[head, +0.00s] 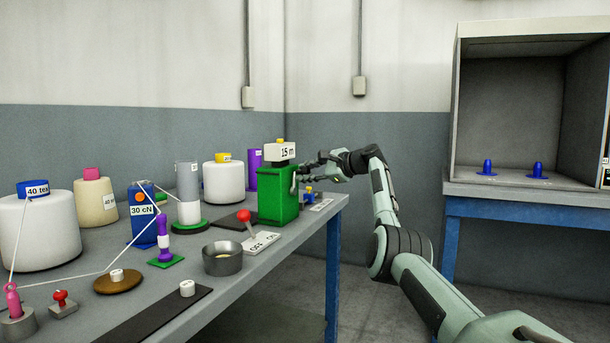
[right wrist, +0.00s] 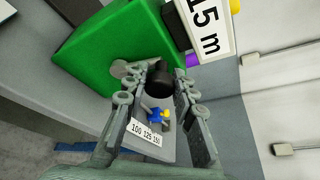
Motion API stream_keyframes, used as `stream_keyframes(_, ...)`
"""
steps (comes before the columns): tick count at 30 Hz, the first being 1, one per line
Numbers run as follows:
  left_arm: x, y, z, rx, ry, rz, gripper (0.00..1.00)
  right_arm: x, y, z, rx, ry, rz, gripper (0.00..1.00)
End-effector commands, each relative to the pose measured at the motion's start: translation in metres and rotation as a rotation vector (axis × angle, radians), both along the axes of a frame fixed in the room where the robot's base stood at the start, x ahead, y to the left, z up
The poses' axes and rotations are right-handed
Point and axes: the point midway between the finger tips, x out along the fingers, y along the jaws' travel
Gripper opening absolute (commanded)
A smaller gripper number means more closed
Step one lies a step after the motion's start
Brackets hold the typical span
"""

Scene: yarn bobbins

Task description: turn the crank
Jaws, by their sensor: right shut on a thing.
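The green box (head: 276,198) with a "15 m" sign (head: 280,152) stands near the right end of the table. Its crank shows in the right wrist view as a grey arm on the box's side with a dark knob (right wrist: 160,82). My right gripper (head: 303,178) reaches in from the right at the box's side. In the right wrist view its fingers (right wrist: 163,84) lie on both sides of the knob and are shut on it. In the head view the fingers partly hide the crank. My left gripper is not in view.
A blue and yellow part (right wrist: 157,116) and a label strip reading "100 125 150" (right wrist: 147,133) lie below the gripper. A red-knobbed lever (head: 245,217), a grey bowl (head: 222,262) and several yarn bobbins stand left of the box. A booth (head: 530,180) stands far right.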

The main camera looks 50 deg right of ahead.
Motion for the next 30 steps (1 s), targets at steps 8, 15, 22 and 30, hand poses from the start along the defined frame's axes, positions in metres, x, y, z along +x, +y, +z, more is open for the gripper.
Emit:
stream_keyframes(8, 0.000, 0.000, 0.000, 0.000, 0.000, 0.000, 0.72, 0.000, -0.001, 0.001, -0.003, -0.001, -0.003, 0.38)
stream_keyframes(15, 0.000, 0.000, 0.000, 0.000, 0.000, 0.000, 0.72, 0.000, -0.001, 0.000, -0.002, -0.001, -0.001, 0.46)
stream_keyframes(22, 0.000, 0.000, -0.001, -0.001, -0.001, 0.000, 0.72, -0.005, -0.001, 0.001, -0.004, 0.000, -0.002, 0.46)
stream_keyframes(30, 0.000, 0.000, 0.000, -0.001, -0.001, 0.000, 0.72, -0.044, -0.004, 0.011, -0.007, -0.001, -0.004, 0.46)
